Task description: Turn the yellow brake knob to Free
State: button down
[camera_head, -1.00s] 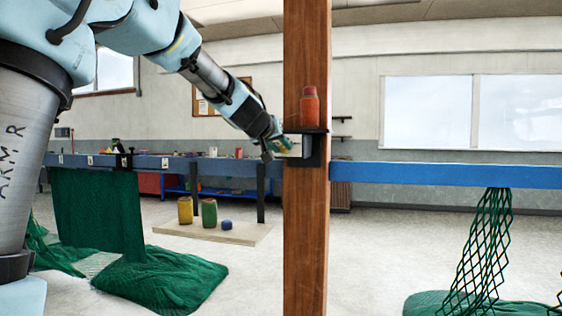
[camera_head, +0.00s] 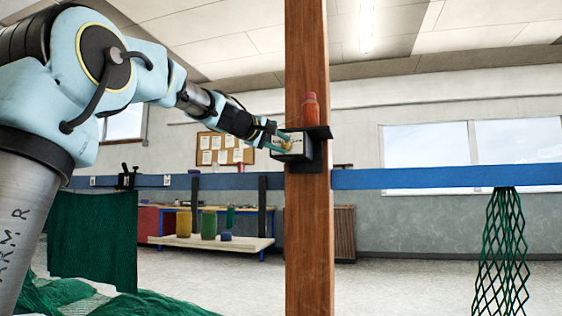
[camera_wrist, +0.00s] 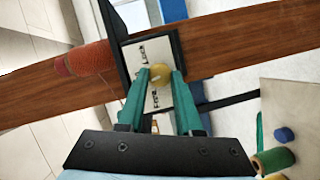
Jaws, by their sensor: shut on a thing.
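The yellow brake knob (camera_wrist: 160,73) sits on a pale, labelled plate (camera_wrist: 137,97) in the wrist view. Its plate is fixed to a dark bracket on the wooden post (camera_head: 306,225). My gripper (camera_wrist: 161,76) has its two green fingers on either side of the knob and is shut on it. In the head view my gripper (camera_head: 281,141) reaches the plate's box from the left.
A blue rail (camera_head: 445,178) runs across behind the post. Green netting (camera_head: 92,240) hangs at left, and more netting (camera_head: 503,240) hangs at right. Yellow and green spools (camera_head: 208,224) stand on a low board.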

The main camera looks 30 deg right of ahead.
jog(key=n+h+b, duration=0.1)
jog(key=n+b, duration=0.2)
jog(key=b, duration=0.1)
jog(key=f+n+h+b, duration=0.1)
jog(key=n+b, duration=0.1)
jog(key=b, duration=0.2)
jog(key=shift+f+n+t, duration=0.1)
jog(key=shift+n+t, duration=0.3)
jog(key=n+t+h+b, duration=0.1)
jog(key=n+b, duration=0.2)
jog(key=b, duration=0.1)
jog(key=shift+n, duration=0.3)
jog(key=shift+r, duration=0.2)
jog(key=c, duration=0.6)
grip_release()
jog(key=shift+a, duration=0.1)
jog(key=b+v, duration=0.4)
jog(key=v, duration=0.6)
jog(key=shift+s+a+f, duration=0.15)
jog(key=shift+s+a, duration=0.05)
jog(key=shift+s, duration=0.05)
